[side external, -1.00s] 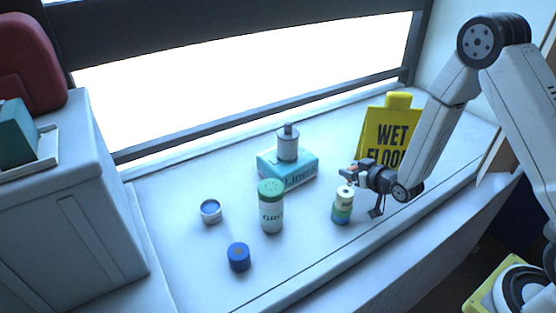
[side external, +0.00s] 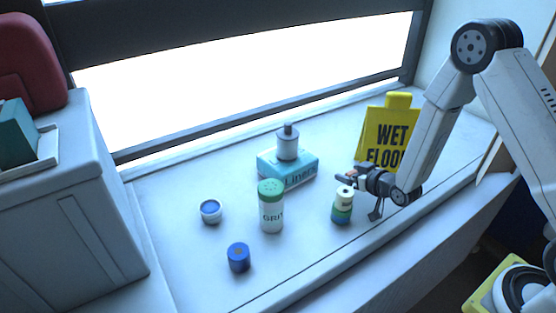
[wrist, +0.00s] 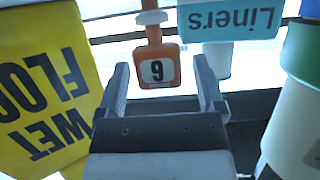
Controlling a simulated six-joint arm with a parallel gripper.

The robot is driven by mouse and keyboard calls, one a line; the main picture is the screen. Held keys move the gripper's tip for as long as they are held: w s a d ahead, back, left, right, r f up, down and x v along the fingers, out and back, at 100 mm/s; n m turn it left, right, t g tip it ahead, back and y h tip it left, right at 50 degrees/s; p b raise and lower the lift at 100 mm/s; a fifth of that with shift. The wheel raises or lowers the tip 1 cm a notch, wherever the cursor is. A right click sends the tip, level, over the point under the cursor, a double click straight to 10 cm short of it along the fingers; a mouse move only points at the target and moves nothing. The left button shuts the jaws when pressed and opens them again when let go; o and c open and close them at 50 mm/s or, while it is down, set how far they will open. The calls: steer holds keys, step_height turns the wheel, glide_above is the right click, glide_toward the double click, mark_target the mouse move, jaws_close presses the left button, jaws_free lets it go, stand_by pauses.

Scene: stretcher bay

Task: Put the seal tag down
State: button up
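The seal tag (wrist: 158,66) is orange with a white label reading 9. In the wrist view it sits between the fingers of my gripper (wrist: 163,88), with a visible gap on each side. Its orange strap runs to the top edge of that view, through a white piece. My gripper is open. In the side external view my gripper (side external: 345,178) is low over the counter, behind the small cream-topped container and in front of the wet floor sign.
The yellow wet floor sign (side external: 388,140) stands behind my gripper. The cream-topped blue-green container (side external: 342,208) is close in front. A green-lidded canister (side external: 271,210), a teal Liners box (side external: 296,172) with a grey bottle (side external: 287,147) on it, and a blue cylinder (side external: 239,257) stand leftward.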

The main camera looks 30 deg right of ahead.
steer(key=shift+r, duration=0.1)
stand_by(0.3)
steer(key=shift+r, duration=0.45)
steer(key=v, duration=0.7)
steer(key=shift+s, duration=0.2)
steer(key=shift+r, duration=0.25)
steer(key=s+a+r+g, duration=0.2)
steer(key=s+r+g, duration=0.1)
steer(key=s+g, duration=0.2)
steer(key=s+a+r+g, duration=0.2)
steer(key=s+a+g, duration=0.1)
steer(key=s+g, duration=0.3)
steer(key=shift+s+r, duration=0.4)
steer(key=shift+s, duration=0.05)
stand_by(1.4)
